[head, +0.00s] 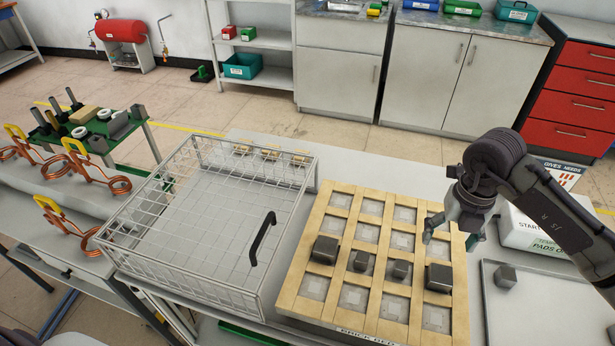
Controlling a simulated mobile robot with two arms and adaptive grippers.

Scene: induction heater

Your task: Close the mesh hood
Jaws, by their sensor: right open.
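The mesh hood (185,272), a wire-mesh box with a black curved handle (262,240) on its right side, sits on the bench to the left of the brick bed (318,230). The bed is uncovered, a wooden-coloured grid with grey squares and several dark metal blocks standing in a row across it. My right gripper (450,232) is open and empty above the right side of the bed, well to the right of the handle and apart from it. My left gripper is out of view.
Copper coils with yellow tops (88,165) stand left of the hood, near a green rack (95,130) of parts. A grey tray (540,310) with a small block and a white labelled box (525,232) lie at the right. Cabinets (435,75) stand behind, across open floor.

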